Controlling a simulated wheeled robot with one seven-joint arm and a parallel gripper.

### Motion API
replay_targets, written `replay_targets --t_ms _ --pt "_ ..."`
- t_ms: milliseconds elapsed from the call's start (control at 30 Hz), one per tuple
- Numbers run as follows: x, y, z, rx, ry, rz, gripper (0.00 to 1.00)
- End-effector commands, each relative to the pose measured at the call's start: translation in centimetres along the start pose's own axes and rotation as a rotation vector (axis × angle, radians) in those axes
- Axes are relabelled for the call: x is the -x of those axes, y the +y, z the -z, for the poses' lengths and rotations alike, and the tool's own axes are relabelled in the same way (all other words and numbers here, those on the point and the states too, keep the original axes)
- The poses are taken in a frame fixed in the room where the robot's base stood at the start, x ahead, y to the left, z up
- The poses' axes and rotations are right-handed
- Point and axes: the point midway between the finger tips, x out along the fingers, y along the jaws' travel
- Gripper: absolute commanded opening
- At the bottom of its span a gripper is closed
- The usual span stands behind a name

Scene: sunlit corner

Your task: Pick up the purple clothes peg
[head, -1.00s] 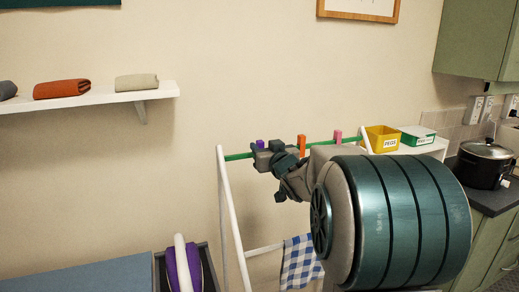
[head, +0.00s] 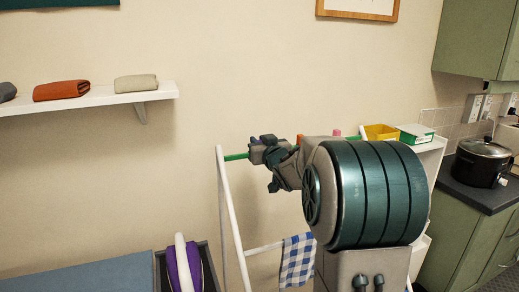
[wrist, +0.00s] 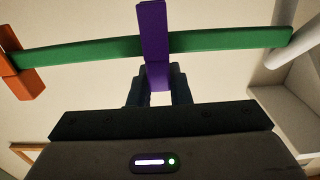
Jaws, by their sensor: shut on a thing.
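The purple clothes peg (wrist: 153,40) stands across the green rail (wrist: 225,41) in the wrist view, its lower end between my fingers. My gripper (wrist: 158,88) is shut on that end. The peg still meets the rail; I cannot tell whether it is clipped on or just in front of it. In the head view my gripper (head: 262,150) is at the left part of the green rail (head: 236,157) and hides most of the peg.
An orange peg (wrist: 25,77) is on the rail, and a pink peg (head: 337,132) is farther right. The white rack post (head: 231,215) stands close left of my gripper. A checked cloth (head: 297,260) hangs below. Yellow (head: 381,132) and green-white boxes (head: 416,134) stand at right.

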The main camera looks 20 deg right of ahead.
Motion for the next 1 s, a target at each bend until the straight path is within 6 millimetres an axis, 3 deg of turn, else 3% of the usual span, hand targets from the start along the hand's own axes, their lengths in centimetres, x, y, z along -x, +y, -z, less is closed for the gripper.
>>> replay_targets --t_ms 267,500,1000 --pt "0.0 0.0 0.9 0.001 0.003 0.001 0.0" --pt "0.0 0.0 4.5 0.002 0.005 0.001 0.0" --pt "7.8 5.5 9.9 0.001 0.001 -0.002 0.0"
